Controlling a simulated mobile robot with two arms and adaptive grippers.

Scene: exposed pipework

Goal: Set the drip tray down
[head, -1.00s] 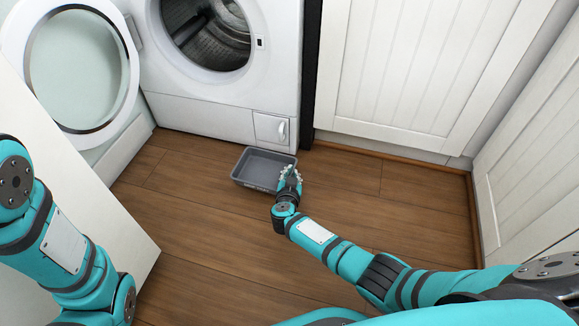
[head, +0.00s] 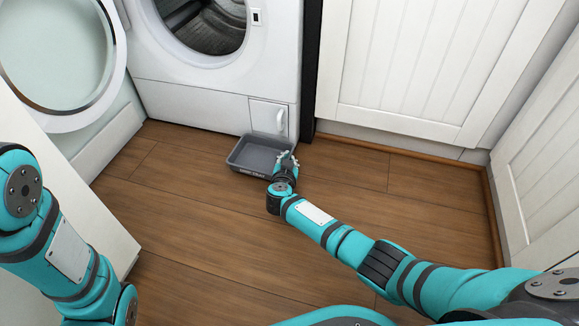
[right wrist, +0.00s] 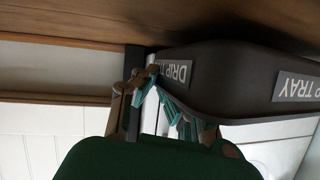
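The drip tray (head: 262,160) is a shallow grey open box with a white label on its front wall. In the head view it is low by the floor in front of the washing machine, and it looks level and empty. My right gripper (head: 287,162) is at its right end, with the fingers at the wall there. In the right wrist view the tray wall (right wrist: 222,82) shows upside down, and the gripper (right wrist: 168,98) looks closed on it. Whether the tray's underside touches the floor is unclear. My left arm shows at the left, but its gripper is out of view.
The washing machine (head: 200,105) stands behind the tray, its round door (head: 60,55) open to the left. A small flap (head: 268,117) is just above the tray. White cabinets (head: 420,65) stand at the back right. The wooden floor (head: 200,225) in front is clear.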

